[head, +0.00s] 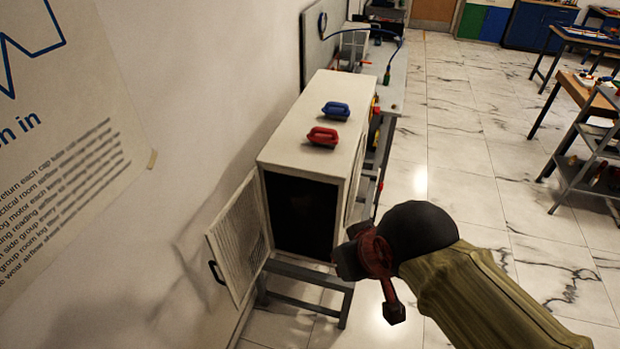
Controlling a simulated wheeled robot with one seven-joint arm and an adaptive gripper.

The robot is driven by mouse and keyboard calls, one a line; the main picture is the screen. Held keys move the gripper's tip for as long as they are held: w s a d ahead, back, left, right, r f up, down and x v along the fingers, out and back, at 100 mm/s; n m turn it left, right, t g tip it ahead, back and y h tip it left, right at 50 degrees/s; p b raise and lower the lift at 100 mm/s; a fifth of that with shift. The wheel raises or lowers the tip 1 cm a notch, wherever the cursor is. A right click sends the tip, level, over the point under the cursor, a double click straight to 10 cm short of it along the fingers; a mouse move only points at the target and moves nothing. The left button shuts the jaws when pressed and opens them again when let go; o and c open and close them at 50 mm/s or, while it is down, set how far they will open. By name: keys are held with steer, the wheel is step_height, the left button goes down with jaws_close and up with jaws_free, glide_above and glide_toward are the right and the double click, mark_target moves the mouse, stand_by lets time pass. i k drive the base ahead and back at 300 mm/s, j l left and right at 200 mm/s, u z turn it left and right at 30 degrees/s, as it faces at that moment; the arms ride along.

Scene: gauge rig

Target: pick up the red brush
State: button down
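The red brush (323,137) lies on top of the white cabinet (300,150), toward its front edge. A similar blue brush (335,110) lies just behind it on the same top, apart from it. My gripper (368,288) is in front of the cabinet's right front side, right of and nearer than the red brush. Its two dark-tipped fingers are spread apart, with nothing seen between them. The gripper and arm hide part of the cabinet's lower right.
The cabinet's mesh door (239,238) stands open to the left, showing a dark interior. A wall with a poster (60,130) is close on the left. A bench (390,95) continues behind the cabinet. Marble floor (470,170) is clear on the right, before a shelf cart (590,150).

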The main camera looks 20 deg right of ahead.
mark_target(318, 134)
steer(key=i+j+z, duration=0.15)
steer(key=i, duration=0.25)
steer(key=i+j+z, duration=0.2)
steer(key=i, duration=0.25)
steer(key=i+j+z, duration=0.15)
steer(key=i, duration=0.25)
